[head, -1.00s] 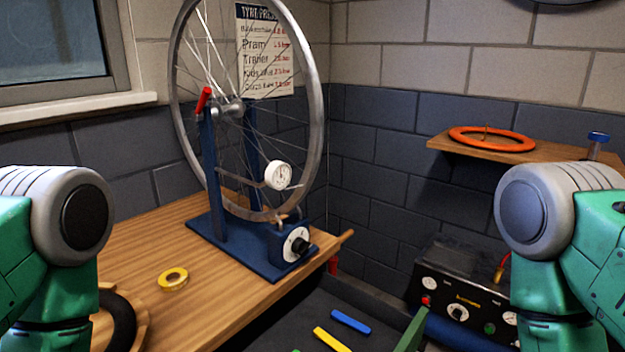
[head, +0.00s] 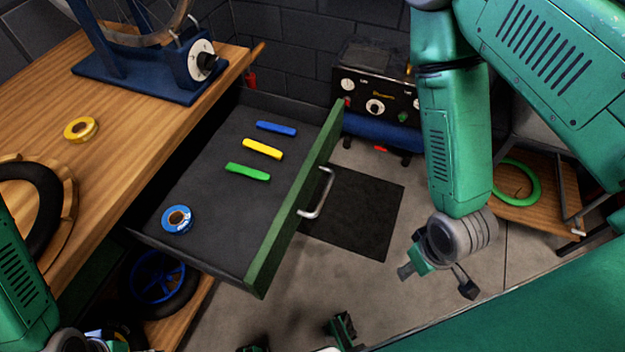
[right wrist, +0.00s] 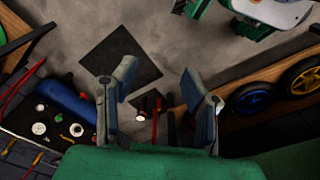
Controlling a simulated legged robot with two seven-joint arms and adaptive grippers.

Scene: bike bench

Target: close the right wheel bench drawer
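The bench drawer (head: 205,190) stands pulled out from under the wooden bench, with a green front (head: 290,215) and a silver bar handle (head: 318,192). Inside lie a blue, a yellow and a green tyre lever and a blue tape roll (head: 177,219). My right gripper (head: 438,280) is in the air, right of the drawer front and apart from it. In the right wrist view its fingers (right wrist: 157,72) are spread with nothing between them. My left arm shows at the bottom left; its gripper's fingers are not clearly visible.
The bench top (head: 150,95) holds a wheel stand (head: 150,65), yellow tape (head: 81,129) and a tyre at left. A compressor unit (head: 378,100) stands beyond the drawer. Wheels (head: 160,280) sit on a shelf below. Floor with a black mat (head: 355,212) lies before the drawer front.

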